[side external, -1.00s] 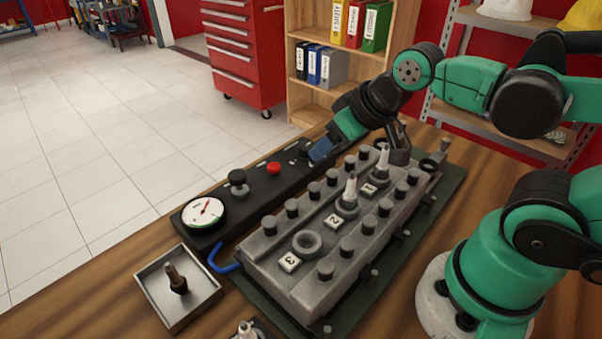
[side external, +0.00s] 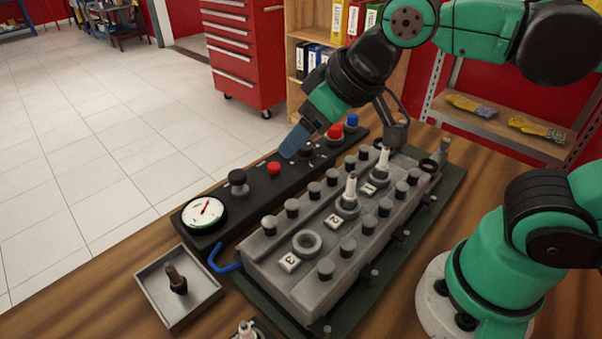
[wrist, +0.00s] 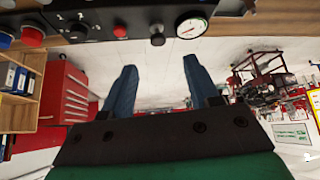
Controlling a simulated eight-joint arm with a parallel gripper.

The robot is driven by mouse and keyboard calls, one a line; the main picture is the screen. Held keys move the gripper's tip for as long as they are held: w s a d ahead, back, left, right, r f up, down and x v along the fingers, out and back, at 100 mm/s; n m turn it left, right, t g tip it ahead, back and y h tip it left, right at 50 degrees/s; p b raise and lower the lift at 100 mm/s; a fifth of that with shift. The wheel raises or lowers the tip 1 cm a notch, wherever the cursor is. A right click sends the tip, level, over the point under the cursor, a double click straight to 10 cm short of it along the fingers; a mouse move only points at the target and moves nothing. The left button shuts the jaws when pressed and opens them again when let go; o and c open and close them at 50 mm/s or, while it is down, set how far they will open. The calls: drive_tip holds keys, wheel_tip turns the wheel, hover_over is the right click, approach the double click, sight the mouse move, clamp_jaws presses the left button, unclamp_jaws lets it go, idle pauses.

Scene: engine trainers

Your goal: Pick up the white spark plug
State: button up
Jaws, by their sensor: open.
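A white spark plug (side external: 350,190) stands upright in the hole marked 2 of the grey engine block (side external: 262,262). Another white spark plug (side external: 383,160) stands in the hole marked 1. The top of a third white plug (side external: 246,330) shows at the bottom edge, partly cut off. The hole marked 3 (side external: 307,242) is empty. A dark brown plug (side external: 175,279) stands in a square metal tray (side external: 146,290). My gripper (side external: 292,143) is above the control panel, apart from every plug. In the wrist view its two blue fingers (wrist: 157,78) are open with nothing between them.
The black control panel (side external: 258,178) with a gauge (side external: 203,212), knobs and buttons lies along the block's left side. Dark knobs line the block around the plugs. A blue hook-shaped tool (side external: 222,262) lies between panel and block. Shelves and a red cabinet (side external: 240,50) stand behind.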

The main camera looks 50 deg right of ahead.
drive_tip(key=s+a+n+y, duration=0.2)
drive_tip(key=s+a+n, duration=0.1)
drive_tip(key=a, duration=0.5)
drive_tip(key=n+g+y, duration=0.1)
drive_tip(key=n+g, duration=0.1)
drive_tip(key=n, duration=0.2)
hover_over(249, 327)
drive_tip(key=s+d, duration=0.2)
wheel_tip(249, 327, down, 8)
drive_tip(key=shift+w+a+f, duration=0.1)
drive_tip(key=shift+w+f, duration=0.05)
drive_tip(key=shift+f, duration=0.4)
drive_tip(key=shift+x, duration=2.75)
clamp_jaws()
